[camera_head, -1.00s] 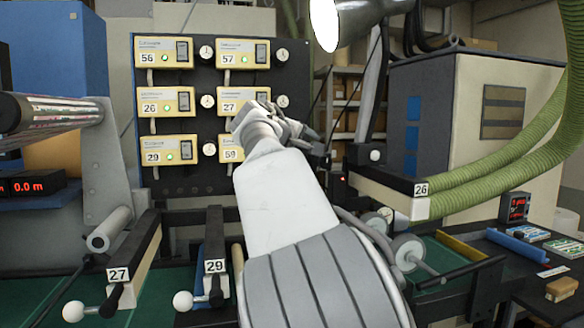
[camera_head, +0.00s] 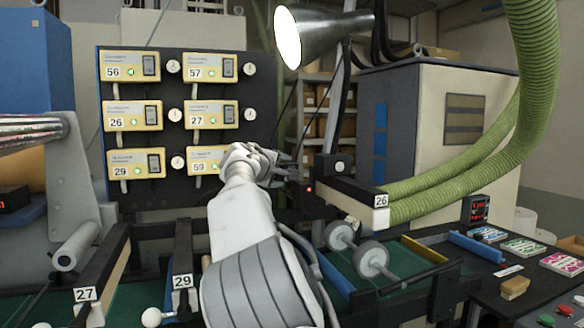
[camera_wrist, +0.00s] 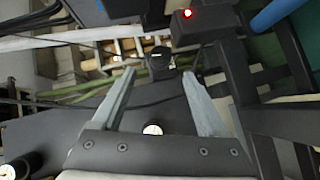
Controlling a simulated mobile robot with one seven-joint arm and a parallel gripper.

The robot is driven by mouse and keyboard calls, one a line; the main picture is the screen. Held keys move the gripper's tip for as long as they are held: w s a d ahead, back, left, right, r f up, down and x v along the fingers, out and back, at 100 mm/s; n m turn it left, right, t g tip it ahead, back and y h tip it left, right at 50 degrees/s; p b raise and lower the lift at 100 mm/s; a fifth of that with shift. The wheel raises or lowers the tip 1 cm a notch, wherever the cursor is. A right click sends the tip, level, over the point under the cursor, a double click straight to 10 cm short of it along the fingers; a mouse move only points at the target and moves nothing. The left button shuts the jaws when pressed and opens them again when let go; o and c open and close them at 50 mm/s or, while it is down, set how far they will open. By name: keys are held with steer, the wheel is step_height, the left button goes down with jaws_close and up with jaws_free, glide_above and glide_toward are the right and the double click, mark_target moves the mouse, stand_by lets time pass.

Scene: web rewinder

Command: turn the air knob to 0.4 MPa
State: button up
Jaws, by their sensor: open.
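A small black knob (camera_wrist: 160,60) with a pale mark on top shows in the wrist view, just beyond and between my fingertips; I take it for the air knob, and I cannot read its setting. My gripper (camera_wrist: 158,74) is open, with one finger on each side of the knob's line and nothing held. In the head view my gripper (camera_head: 284,163) is at the lower right of the dark panel, beside unit 59. The knob is not clear in the head view, and no MPa reading is legible.
The dark panel (camera_head: 187,85) carries several yellow units and small round gauges. A round gauge (camera_wrist: 152,129) shows below the fingers in the wrist view. A dark box with a red light (camera_wrist: 187,25) is near the fingertips. Green hoses (camera_head: 470,170) and a lamp (camera_head: 325,35) are on the right.

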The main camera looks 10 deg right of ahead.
steer(key=p+x, duration=0.4)
steer(key=x, duration=0.4)
steer(key=shift+w, duration=0.1)
steer(key=shift+w+d+f, duration=0.15)
steer(key=shift+w+d, duration=0.05)
steer(key=shift+w, duration=0.2)
steer(key=shift+c, duration=0.3)
jaws_close()
